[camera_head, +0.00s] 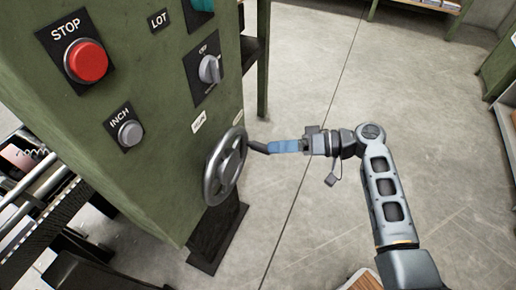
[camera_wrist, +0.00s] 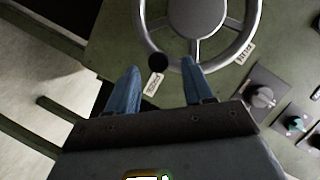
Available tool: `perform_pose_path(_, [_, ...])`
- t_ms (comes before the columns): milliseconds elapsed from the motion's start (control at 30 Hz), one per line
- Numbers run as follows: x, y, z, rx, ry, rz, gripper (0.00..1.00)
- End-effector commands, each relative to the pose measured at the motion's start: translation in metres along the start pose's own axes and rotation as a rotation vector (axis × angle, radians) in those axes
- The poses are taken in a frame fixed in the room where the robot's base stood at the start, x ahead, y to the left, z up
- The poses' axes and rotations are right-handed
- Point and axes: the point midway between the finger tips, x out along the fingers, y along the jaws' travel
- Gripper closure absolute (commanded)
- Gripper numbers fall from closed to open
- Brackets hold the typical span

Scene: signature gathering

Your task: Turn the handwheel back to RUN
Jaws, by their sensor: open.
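The handwheel (camera_head: 211,181) is a grey metal wheel on the side of a green machine cabinet. Its rim, spokes and round hub (camera_wrist: 197,14) fill the top of the wrist view. A black handle (camera_head: 257,147) sticks out from the rim; in the wrist view its round end (camera_wrist: 157,63) shows between my fingertips. My gripper (camera_head: 271,147) has blue fingers and points at the wheel from the right. In the wrist view the gripper (camera_wrist: 160,67) is open, its fingers on either side of the handle with gaps. Two small white labels (camera_head: 199,121) (camera_wrist: 245,53) sit by the wheel, too small to read.
The green cabinet (camera_head: 130,185) carries a red STOP button (camera_head: 87,61), a grey INCH button (camera_head: 130,133) and a grey selector knob (camera_head: 210,68) above the wheel. A dark pedestal (camera_head: 217,235) stands below the wheel.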

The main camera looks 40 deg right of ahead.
Motion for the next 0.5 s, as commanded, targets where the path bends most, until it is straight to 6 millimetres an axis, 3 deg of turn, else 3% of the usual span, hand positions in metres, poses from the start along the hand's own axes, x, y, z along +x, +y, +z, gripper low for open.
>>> perform_pose_path(300, [0.048, 0.0, 0.001, 0.0, -0.001, 0.002, 0.48])
perform_pose_path(500, [0.06, 0.001, 0.001, 0.001, -0.001, 0.003, 0.48])
